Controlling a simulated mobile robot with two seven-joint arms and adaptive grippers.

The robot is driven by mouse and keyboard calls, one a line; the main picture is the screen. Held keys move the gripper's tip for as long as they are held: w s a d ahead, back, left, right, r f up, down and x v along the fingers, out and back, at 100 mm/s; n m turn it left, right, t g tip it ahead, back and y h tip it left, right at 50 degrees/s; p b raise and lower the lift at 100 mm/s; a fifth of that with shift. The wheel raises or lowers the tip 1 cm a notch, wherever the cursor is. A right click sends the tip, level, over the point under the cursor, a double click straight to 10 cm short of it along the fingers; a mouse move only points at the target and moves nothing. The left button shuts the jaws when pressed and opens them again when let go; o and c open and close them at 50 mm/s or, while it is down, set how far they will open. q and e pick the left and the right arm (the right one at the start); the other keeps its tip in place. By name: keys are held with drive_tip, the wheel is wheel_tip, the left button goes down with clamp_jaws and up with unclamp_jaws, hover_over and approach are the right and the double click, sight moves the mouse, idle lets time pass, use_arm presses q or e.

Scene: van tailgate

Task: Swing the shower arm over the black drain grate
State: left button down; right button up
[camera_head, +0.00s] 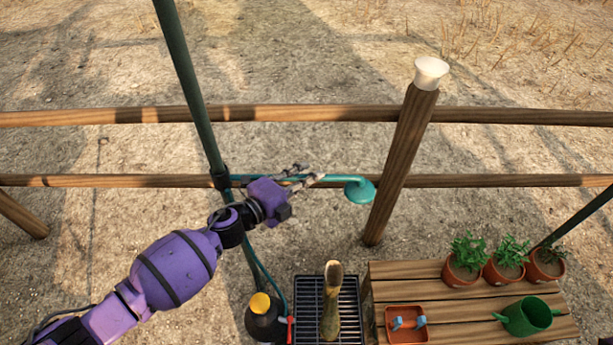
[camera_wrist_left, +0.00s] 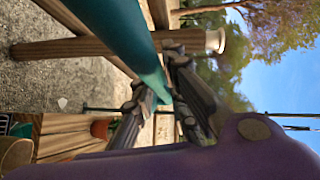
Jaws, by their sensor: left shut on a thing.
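The teal shower arm (camera_head: 333,179) juts right from a dark green pole (camera_head: 192,90) and ends in a round teal shower head (camera_head: 360,191). My left gripper (camera_head: 306,175) is shut on the arm, between pole and head. In the left wrist view the teal tube (camera_wrist_left: 115,32) runs in between the fingers (camera_wrist_left: 163,92). The black drain grate (camera_head: 348,290) lies on the ground lower in the head view. The shower head appears above and slightly right of the grate in the picture. My right gripper is not in view.
A tall olive, boot-like thing (camera_head: 331,305) stands on the grate. A black container with a yellow cap (camera_head: 264,318) is left of it. A wooden bench (camera_head: 400,275) right of it holds potted plants (camera_head: 466,262), a green watering can (camera_head: 528,317) and an orange tray (camera_head: 406,336). Fence rails (camera_head: 90,117) run behind.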

use_arm(q)
drive_tip(key=s+a+m+g+h+b, duration=0.1)
drive_tip(key=s+a+m+g+h, duration=0.3)
drive_tip(key=s+m+g, duration=0.3)
drive_tip(key=shift+s+g+b, duration=0.35)
drive_tip(key=shift+s+g, duration=0.45)
drive_tip(key=shift+s, duration=1.95)
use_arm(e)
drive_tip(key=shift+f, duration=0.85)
use_arm(q)
drive_tip(key=c, duration=1.7)
unclamp_jaws()
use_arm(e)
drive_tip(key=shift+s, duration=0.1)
use_arm(q)
drive_tip(key=shift+a, duration=0.1)
drive_tip(key=v, duration=1.1)
drive_tip(key=shift+a+f, duration=0.15)
drive_tip(key=shift+a, duration=0.25)
